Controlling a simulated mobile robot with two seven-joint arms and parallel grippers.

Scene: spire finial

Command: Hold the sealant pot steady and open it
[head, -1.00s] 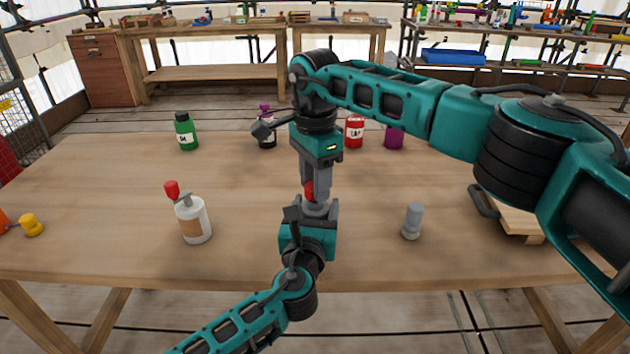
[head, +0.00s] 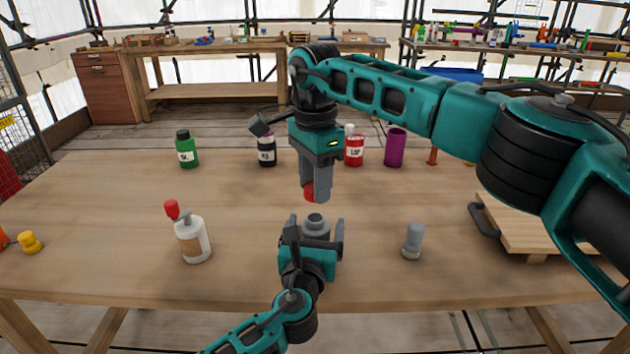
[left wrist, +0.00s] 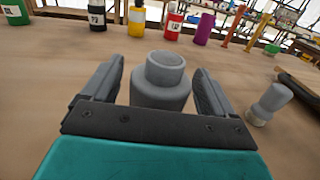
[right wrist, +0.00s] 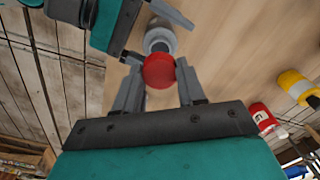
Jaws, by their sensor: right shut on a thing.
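The grey sealant pot (head: 316,222) stands upright and open-topped near the front middle of the table. My left gripper (head: 316,232) is open around it, and in the left wrist view gaps show between the pot (left wrist: 161,88) and both fingers. My right gripper (head: 316,188) is shut on the red lid (head: 309,192) and holds it above the pot, apart from it. In the right wrist view the lid (right wrist: 158,71) sits between the fingertips, with the pot (right wrist: 160,38) partly hidden behind it.
A white bottle with a red top (head: 193,240) stands left of the pot; a grey cylinder (head: 413,238) stands right. Green (head: 187,150), black (head: 267,150) and red (head: 354,150) bottles and a purple cup (head: 395,148) stand behind. A wooden board (head: 530,232) lies at right.

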